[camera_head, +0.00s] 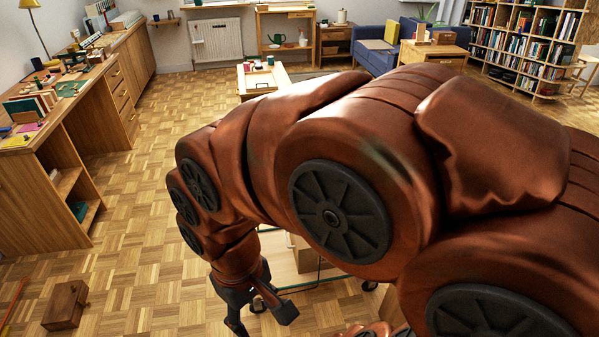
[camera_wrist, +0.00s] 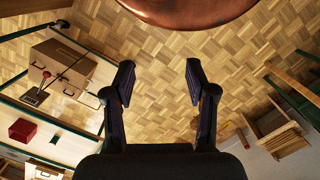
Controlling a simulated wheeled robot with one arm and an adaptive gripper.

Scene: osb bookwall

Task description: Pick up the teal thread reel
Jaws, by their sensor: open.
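My gripper (camera_head: 258,311) hangs low over the parquet floor in the head view, near the bottom centre. In the wrist view my gripper (camera_wrist: 160,78) has its two fingers spread wide, with only bare floor showing between them. I cannot make out a teal thread reel for certain in either view. Small items on the left desk (camera_head: 100,82) and on the low table (camera_head: 262,84) at the back are too small to tell apart. My arm hides much of the middle and right of the head view.
A wooden box (camera_head: 66,306) lies on the floor at the lower left. In the wrist view, a brown box (camera_wrist: 62,68) and a red box (camera_wrist: 22,130) are on a green-framed rack at left; a wooden crate (camera_wrist: 274,132) is at right. Open floor (camera_head: 150,215) lies beside the desk.

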